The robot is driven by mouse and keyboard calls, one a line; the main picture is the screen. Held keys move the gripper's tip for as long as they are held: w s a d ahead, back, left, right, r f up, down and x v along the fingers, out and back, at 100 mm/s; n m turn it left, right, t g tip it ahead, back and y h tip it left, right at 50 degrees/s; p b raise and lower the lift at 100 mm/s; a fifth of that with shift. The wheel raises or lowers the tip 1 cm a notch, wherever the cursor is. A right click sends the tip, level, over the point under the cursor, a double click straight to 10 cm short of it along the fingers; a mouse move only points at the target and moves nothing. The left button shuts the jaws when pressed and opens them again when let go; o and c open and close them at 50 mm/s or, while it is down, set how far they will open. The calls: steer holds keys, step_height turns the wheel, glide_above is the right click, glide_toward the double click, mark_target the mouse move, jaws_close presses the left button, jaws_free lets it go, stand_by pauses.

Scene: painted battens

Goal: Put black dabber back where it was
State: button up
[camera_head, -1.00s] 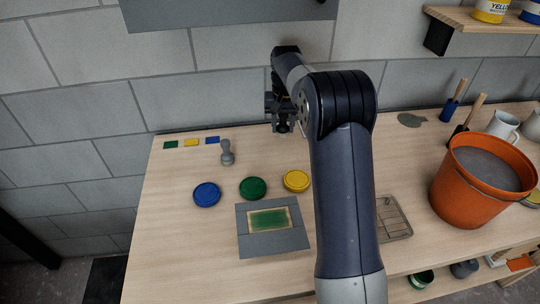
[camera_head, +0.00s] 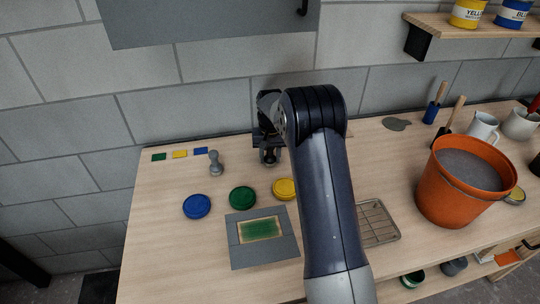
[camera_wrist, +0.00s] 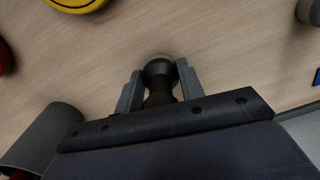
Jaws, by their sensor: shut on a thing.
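My gripper (camera_head: 268,160) is over the back of the wooden table, in front of the block wall. In the wrist view my gripper (camera_wrist: 158,88) is shut on the black dabber (camera_wrist: 158,72), which sits between the two fingers with its rounded end toward the tabletop. In the head view the dabber is mostly hidden by the gripper and arm. I cannot tell whether it touches the table. A grey dabber (camera_head: 215,165) stands upright on the table to the left of my gripper.
Blue (camera_head: 197,206), green (camera_head: 242,197) and yellow (camera_head: 285,189) round lids lie in front, with a grey plate (camera_head: 245,258) holding a green panel nearer. Small colour swatches (camera_head: 180,154) lie at the back left. A grey cylinder (camera_wrist: 45,138) is close to the gripper. An orange bucket (camera_head: 455,190) stands right.

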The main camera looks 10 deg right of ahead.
steer(key=o, duration=1)
step_height(320, 180, up, 12)
steer(key=shift+r+b, duration=0.15)
steer(key=shift+b, duration=0.35)
